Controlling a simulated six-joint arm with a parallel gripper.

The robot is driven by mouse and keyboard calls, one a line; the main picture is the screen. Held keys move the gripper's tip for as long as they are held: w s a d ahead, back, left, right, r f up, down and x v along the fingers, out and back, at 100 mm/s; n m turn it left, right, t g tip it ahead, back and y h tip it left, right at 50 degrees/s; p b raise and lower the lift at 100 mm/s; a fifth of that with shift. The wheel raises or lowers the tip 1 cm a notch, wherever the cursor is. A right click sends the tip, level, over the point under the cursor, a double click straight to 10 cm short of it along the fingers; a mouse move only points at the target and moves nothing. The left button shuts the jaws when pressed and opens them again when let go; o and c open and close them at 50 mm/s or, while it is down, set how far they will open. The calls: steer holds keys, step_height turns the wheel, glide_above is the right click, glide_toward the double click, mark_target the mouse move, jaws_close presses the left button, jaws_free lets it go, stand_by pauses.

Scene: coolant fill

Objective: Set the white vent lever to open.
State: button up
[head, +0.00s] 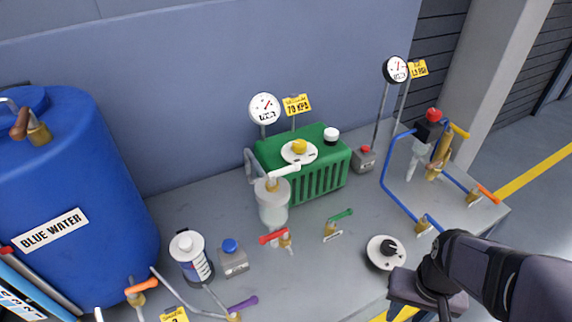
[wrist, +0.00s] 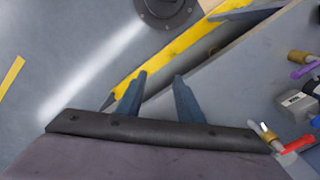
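The white lever (head: 284,171) sits on top of a clear jar (head: 273,207) in front of the green radiator (head: 330,178) in the head view. Its handle points right and slightly up in the picture, toward the radiator's front edge. It does not show in the wrist view. My gripper (wrist: 157,83) is open and empty, with its two blue-grey fingers apart. In the head view it is at the lower right, by the bench's front edge, well away from the white lever. Its fingertips are hard to make out there.
A blue pipe frame (head: 388,178) stands at the right. A blue barrel (head: 80,190) is at the left.

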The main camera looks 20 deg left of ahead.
steer(key=w+a+r+m+p, duration=0.2)
steer(key=w+a+r, duration=0.45)
steer(key=w, duration=0.35)
steer(key=m+t+y+p, duration=0.2)
steer(key=m+p, duration=0.2)
steer(key=m, duration=0.3)
glide_toward(289, 167)
steer(key=shift+p+x, duration=1)
steer(key=shift+x, duration=3.05)
jaws_close()
